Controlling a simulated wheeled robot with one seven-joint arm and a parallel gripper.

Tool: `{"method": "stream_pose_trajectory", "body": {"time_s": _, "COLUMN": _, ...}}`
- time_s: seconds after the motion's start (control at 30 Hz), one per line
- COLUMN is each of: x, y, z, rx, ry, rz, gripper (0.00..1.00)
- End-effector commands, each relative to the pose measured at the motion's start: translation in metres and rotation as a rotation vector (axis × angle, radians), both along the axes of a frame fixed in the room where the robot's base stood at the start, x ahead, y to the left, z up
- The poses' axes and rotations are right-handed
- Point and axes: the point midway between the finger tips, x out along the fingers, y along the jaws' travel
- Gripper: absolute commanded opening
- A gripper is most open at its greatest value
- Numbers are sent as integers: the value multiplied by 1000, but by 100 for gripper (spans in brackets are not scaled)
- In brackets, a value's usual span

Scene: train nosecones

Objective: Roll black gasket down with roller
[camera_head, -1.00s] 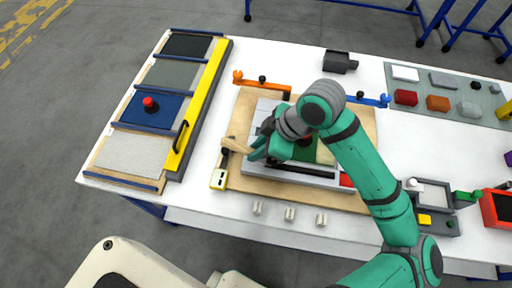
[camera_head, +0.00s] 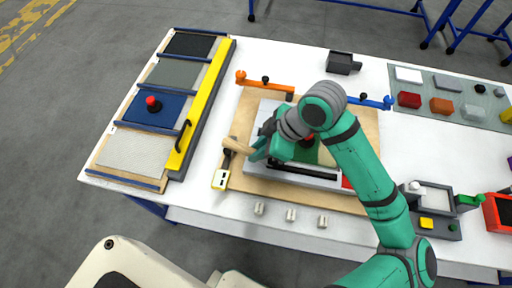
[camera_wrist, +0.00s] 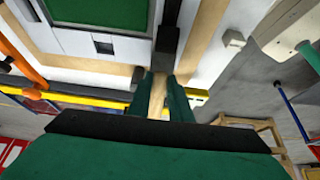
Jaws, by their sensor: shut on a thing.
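My gripper (camera_head: 262,152) is shut on the wooden handle (camera_head: 238,146) of the roller, over the left end of the light grey plate (camera_head: 258,118). The handle (camera_wrist: 157,90) also shows between my fingers in the wrist view, with a dark block (camera_wrist: 166,46), seemingly the roller's head, just beyond them. The black gasket (camera_head: 305,174) shows as a dark strip along the plate's front edge. In the wrist view the head lines up with this strip; whether it touches is unclear. A green panel (camera_head: 326,157) lies on the plate, partly hidden by my arm.
The plate lies on a wooden board (camera_head: 362,130) with orange (camera_head: 262,83) and blue (camera_head: 374,101) clamps behind. A yellow tool (camera_head: 220,179) lies at the board's left. Several small white blocks (camera_head: 291,215) line the front. A sample rack with a yellow bar (camera_head: 200,100) stands left.

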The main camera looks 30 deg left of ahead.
Motion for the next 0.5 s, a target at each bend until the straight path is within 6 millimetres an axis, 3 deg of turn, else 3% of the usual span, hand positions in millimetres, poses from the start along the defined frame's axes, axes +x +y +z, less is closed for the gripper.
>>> {"method": "stream_pose_trajectory", "body": {"time_s": 0.5, "x": -1, "y": 2, "z": -3, "rx": 0, "ry": 0, "rz": 4, "gripper": 0}}
